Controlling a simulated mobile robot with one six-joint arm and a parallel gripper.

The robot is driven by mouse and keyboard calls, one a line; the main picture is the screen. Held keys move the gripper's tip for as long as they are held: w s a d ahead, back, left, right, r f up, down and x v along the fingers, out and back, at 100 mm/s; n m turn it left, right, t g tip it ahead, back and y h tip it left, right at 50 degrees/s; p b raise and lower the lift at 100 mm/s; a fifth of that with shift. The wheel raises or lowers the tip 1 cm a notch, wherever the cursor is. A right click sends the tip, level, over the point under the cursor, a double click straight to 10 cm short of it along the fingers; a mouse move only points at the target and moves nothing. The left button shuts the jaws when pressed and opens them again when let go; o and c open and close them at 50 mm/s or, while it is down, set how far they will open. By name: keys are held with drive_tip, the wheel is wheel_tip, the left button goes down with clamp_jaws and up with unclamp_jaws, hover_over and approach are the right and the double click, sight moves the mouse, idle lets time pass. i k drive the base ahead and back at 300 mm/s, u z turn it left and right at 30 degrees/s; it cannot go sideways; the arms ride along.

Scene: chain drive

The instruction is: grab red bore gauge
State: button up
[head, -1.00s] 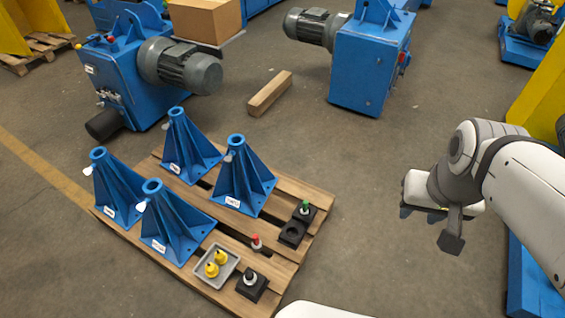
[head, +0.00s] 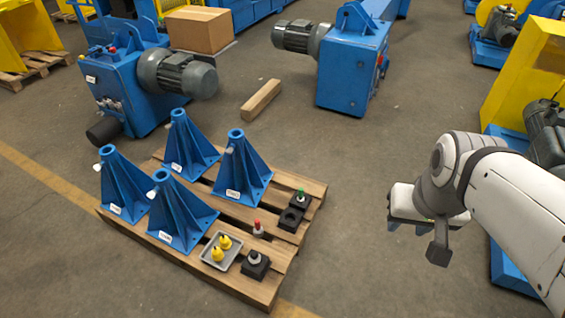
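The red bore gauge (head: 258,227) is a small grey piece with a red top. It stands upright on the wooden pallet (head: 312,206), between the grey tray and the black holders. My gripper (head: 409,229) hangs at the right of the head view, over the floor and well clear of the pallet. It is apart from the gauge, and nothing shows held in it. Its fingertips are small and partly hidden, so I cannot tell how far they are apart.
Several blue stands (head: 241,172) fill the pallet's left and back. A grey tray (head: 205,255) holds yellow pieces (head: 218,254). A black holder (head: 256,266) carries a grey-topped piece; another (head: 291,219) is near a green-topped piece (head: 300,196). Floor between pallet and gripper is clear.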

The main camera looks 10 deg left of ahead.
sight(259, 232)
drive_tip(key=u, duration=0.15)
drive_tip(key=i, duration=0.9)
drive_tip(key=z, duration=0.05)
